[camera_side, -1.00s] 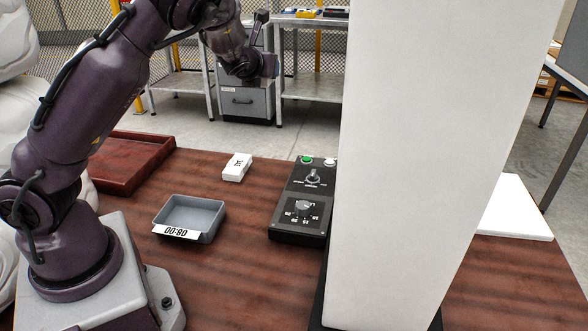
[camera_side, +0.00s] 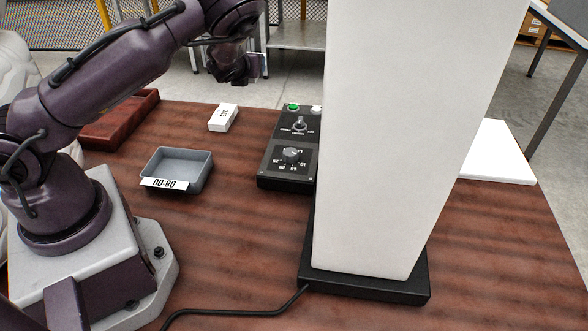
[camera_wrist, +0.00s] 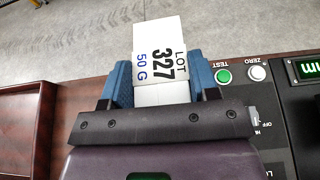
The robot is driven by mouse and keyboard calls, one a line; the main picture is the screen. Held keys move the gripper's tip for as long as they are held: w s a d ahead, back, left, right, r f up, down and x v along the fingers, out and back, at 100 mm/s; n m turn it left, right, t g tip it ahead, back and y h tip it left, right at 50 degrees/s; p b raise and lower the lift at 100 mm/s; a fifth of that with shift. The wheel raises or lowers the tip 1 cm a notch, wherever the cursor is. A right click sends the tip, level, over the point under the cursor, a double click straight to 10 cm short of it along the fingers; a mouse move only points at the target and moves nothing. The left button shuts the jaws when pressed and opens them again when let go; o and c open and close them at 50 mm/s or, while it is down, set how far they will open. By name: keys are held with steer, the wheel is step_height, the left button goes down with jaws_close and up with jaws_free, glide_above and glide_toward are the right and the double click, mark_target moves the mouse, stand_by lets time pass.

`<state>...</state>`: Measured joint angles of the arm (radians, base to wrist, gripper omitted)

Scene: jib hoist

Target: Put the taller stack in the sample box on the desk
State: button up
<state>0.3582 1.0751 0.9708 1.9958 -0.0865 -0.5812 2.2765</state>
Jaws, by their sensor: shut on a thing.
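My gripper (camera_wrist: 155,88) shows in the wrist view with blue fingers shut on a white block (camera_wrist: 159,50) labelled "LOT 327 50 G". In the side view my gripper (camera_side: 243,72) is beyond and above the desk's far edge; the held block is mostly hidden there. I cannot tell how many pieces it holds. A white block (camera_side: 223,117) with dark print lies on the desk. A shallow grey open box (camera_side: 200,175) with a white label reading about "00-80" sits in front of it; it looks empty. I cannot tell whether this is the sample box.
A black control box (camera_side: 287,165) with knobs and buttons is right of the grey box. A tall white column (camera_side: 400,140) on a black base hides the desk behind it. A dark red tray (camera_side: 118,122) is at far left, a white slab (camera_side: 497,155) at right. A cable crosses the front.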

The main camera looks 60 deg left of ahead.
mark_target(254, 127)
step_height(254, 127, down, 16)
steer(key=shift+r, duration=0.25)
stand_by(0.4)
